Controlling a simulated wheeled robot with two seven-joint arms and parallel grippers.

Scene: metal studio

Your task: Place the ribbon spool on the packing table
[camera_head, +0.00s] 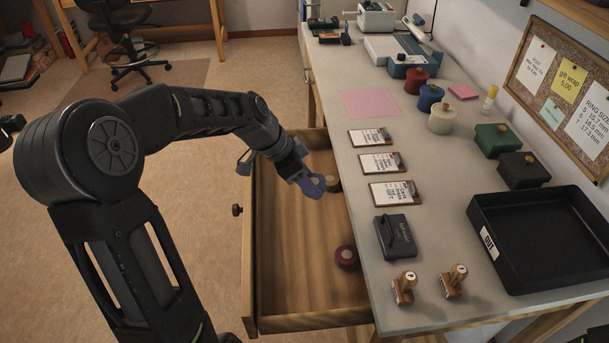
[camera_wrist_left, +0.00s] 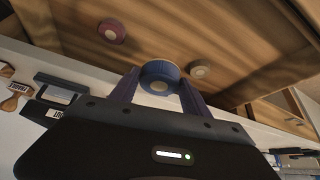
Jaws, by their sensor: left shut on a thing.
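My left gripper (camera_head: 312,182) is over the open drawer (camera_head: 292,278), near the packing table (camera_head: 355,220). It is shut on a blue ribbon spool (camera_wrist_left: 160,76), which sits between its two fingers in the left wrist view; in the head view the spool is partly hidden by the gripper. My right gripper is not in view.
On the table are a pink sheet (camera_head: 371,103), several clipboards (camera_head: 384,162), a dark stamp pad (camera_head: 397,236), two wooden stamps (camera_head: 404,287) and a black tray (camera_head: 535,232). Coloured boxes and jars (camera_head: 442,117) stand toward the wall. Bare tabletop lies between clipboards and boxes.

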